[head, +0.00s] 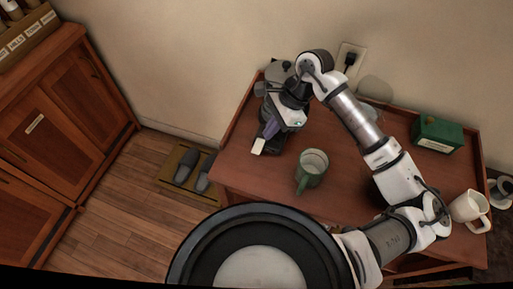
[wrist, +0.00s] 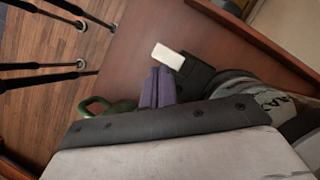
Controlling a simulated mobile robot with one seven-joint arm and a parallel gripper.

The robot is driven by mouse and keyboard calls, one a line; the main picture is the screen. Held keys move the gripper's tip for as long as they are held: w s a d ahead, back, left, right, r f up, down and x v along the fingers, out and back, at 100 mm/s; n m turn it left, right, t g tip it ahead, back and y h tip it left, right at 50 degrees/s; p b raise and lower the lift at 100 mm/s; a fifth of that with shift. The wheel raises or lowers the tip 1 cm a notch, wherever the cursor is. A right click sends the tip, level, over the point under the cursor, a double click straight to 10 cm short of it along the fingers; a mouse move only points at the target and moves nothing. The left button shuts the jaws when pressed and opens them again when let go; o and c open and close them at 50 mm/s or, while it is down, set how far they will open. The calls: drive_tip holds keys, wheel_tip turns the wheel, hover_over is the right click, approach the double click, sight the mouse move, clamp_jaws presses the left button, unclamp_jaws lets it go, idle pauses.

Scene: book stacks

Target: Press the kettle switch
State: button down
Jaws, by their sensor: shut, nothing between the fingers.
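The kettle (head: 279,70) stands at the back left of the small wooden table, grey and largely hidden behind my arm. In the wrist view, part of its grey body (wrist: 250,90) shows at the right, behind my gripper housing. A white, block-like switch (head: 258,146) sticks out at its front on a dark base; it also shows in the wrist view (wrist: 168,56). My gripper (head: 269,131) has purple fingers, shut and empty, pointing down beside the switch. In the wrist view the fingertips (wrist: 158,72) appear just short of the white switch; I cannot tell whether they touch.
A green mug (head: 312,166) stands on the table right of my gripper. A green box (head: 438,134) and a white mug (head: 469,207) are at the right. A wall socket (head: 350,58) is behind. The table (head: 240,170) is bare at front left.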

drive_tip(key=shift+x, duration=2.6)
wheel_tip(320, 180, down, 2)
drive_tip(key=b, duration=0.2)
drive_tip(key=shift+b, duration=0.35)
drive_tip(key=shift+r+p, duration=0.35)
drive_tip(key=shift+p, duration=0.05)
drive_tip(key=shift+w+d+f+b, duration=0.1)
drive_tip(key=shift+w+d+b, duration=0.1)
drive_tip(key=shift+d+b, duration=0.2)
drive_tip(key=shift+w+d+r+b, duration=0.15)
drive_tip(key=shift+w+d+b, duration=0.05)
drive_tip(key=shift+d+b, duration=0.3)
drive_tip(key=shift+w+d+r+b, duration=0.15)
drive_tip(key=shift+w+d+b, duration=0.05)
drive_tip(key=shift+d+b, duration=0.2)
drive_tip(key=shift+d+r, duration=0.15)
drive_tip(key=shift+r, duration=0.2)
drive_tip(key=shift+r, duration=0.1)
